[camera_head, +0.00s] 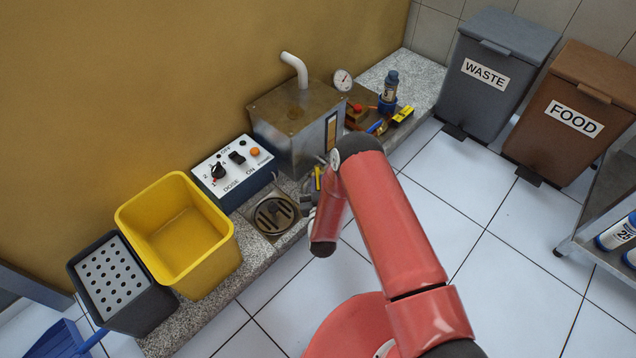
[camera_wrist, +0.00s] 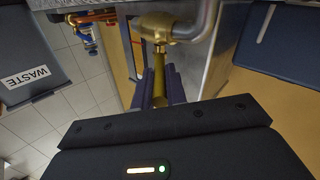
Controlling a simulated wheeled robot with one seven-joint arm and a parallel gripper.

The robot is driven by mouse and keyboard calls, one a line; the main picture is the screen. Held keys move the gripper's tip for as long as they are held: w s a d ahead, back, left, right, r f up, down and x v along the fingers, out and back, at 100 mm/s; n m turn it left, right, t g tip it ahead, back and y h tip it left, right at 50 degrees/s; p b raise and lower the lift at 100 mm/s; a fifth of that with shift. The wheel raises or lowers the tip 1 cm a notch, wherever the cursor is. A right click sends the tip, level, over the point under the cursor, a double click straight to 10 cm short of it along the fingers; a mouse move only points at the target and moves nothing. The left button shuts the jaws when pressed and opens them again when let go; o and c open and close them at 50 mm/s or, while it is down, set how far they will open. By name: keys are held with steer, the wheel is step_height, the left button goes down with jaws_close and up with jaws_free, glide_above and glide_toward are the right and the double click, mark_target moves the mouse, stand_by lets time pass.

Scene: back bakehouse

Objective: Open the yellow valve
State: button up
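The yellow valve shows in the wrist view as a brass body (camera_wrist: 158,26) on a grey pipe, with a yellow lever (camera_wrist: 160,88) pointing toward my palm. In the head view only a small yellow bit of the lever (camera_head: 317,178) shows beside the metal tank. My gripper (camera_wrist: 161,84) has its two dark fingers close on either side of the lever, and the lever appears to fill the gap between them. In the head view my gripper (camera_head: 308,200) is at the tank's front lower corner, partly hidden by my red arm.
The metal tank (camera_head: 290,118) stands on a stone ledge with a control box (camera_head: 233,170) and a drain (camera_head: 273,214) nearby. A yellow bin (camera_head: 172,232) is at left. Waste (camera_head: 492,75) and food (camera_head: 570,118) bins stand at right. Tiled floor between is clear.

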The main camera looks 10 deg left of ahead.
steer(key=o, duration=0.4)
steer(key=p+v, duration=0.1)
steer(key=v, duration=0.7)
steer(key=shift+w, duration=0.1)
